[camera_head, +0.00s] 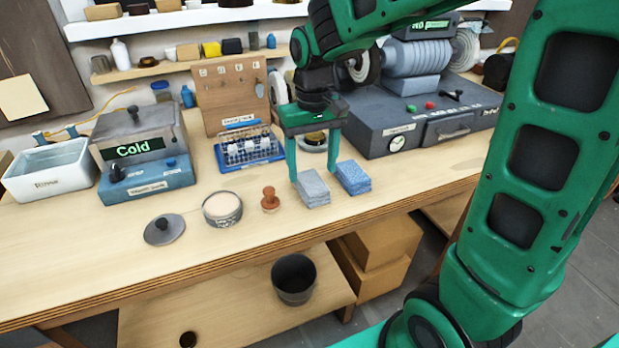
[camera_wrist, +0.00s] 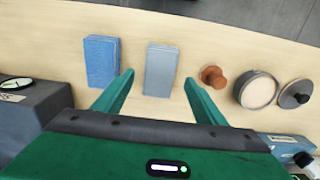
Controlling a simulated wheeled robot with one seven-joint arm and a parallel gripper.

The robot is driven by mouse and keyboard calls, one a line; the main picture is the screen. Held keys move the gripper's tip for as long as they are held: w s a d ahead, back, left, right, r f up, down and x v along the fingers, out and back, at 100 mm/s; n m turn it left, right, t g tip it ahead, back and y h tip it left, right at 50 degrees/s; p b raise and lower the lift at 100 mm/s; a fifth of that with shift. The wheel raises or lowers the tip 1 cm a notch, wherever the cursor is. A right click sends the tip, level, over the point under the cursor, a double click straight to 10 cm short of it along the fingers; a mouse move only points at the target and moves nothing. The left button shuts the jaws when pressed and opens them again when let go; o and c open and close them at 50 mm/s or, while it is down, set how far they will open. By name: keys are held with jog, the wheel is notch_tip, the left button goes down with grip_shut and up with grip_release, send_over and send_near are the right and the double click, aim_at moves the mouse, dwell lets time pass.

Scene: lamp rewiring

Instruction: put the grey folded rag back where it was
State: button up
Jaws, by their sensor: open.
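The grey folded rag (camera_head: 313,188) lies flat on the wooden bench near its front edge. A blue folded rag (camera_head: 353,177) lies just right of it with a narrow gap. I cannot tell whether the fingertips touch the bench or the rag.
A wooden-handled stamp-like piece (camera_head: 270,199), an open round tin (camera_head: 222,208) and a dark lid (camera_head: 164,229) stand left of the rags. A blue rack (camera_head: 247,148) and a grey machine (camera_head: 420,115) stand behind. A dark bin (camera_head: 295,279) is below the bench.

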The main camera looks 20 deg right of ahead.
aim_at(313, 182)
notch_tip(313, 182, up, 7)
dwell(0.3)
jog(key=s+d+f+m, duration=0.3)
jog(key=s+d, duration=0.5)
jog(key=s, duration=0.3)
jog(key=s+d+f+m, duration=0.3)
jog(key=s+d, duration=0.6)
jog(key=s, duration=0.3)
jog(key=shift+f, duration=0.8)
jog(key=shift+w+f, duration=0.25)
jog(key=shift+w, duration=0.3)
